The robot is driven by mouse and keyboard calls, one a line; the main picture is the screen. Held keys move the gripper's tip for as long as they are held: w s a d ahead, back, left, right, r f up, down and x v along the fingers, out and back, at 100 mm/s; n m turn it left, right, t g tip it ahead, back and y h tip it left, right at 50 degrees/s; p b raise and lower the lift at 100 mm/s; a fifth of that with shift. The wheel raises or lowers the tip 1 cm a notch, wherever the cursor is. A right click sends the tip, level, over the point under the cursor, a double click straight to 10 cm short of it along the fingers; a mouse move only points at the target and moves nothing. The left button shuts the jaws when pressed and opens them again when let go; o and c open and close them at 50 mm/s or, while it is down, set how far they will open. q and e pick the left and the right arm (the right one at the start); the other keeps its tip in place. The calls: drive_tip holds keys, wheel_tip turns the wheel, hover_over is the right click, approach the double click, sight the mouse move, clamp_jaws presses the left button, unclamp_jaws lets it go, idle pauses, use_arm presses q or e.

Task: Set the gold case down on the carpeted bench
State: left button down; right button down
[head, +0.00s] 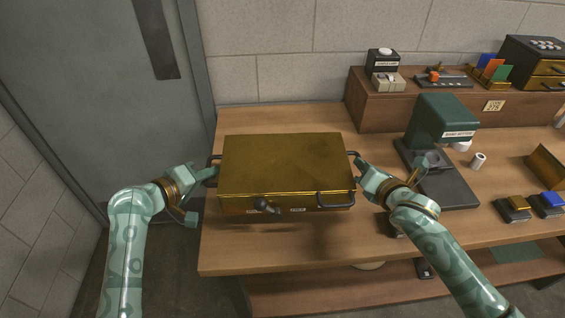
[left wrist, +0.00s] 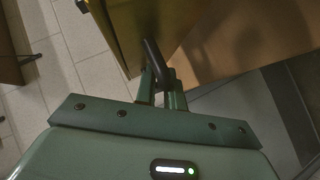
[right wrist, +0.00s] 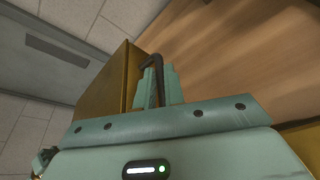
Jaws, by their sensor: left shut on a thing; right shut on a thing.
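The gold case (head: 285,165) hangs level between my grippers, over the left part of a bench (head: 240,255). A dark shadow on the wood below its front shows a gap. The bench top looks like bare wood; I see no carpet on it. My left gripper (head: 208,174) is shut on the case's left side handle, a dark bar (left wrist: 155,62) between the fingers in the left wrist view. My right gripper (head: 362,168) is shut on the right side handle, which shows in the right wrist view (right wrist: 153,64). The case's underside is hidden.
A green press-like machine (head: 445,120) stands right of the case. Behind it, a raised wooden shelf (head: 400,105) carries small boxes and coloured cards. Small blocks with yellow and blue tops (head: 518,203) sit at the right. A grey door (head: 95,80) is at the left.

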use_arm(q)
drive_tip(key=shift+a+r, duration=0.15)
use_arm(e)
drive_tip(key=shift+d+r, duration=0.2)
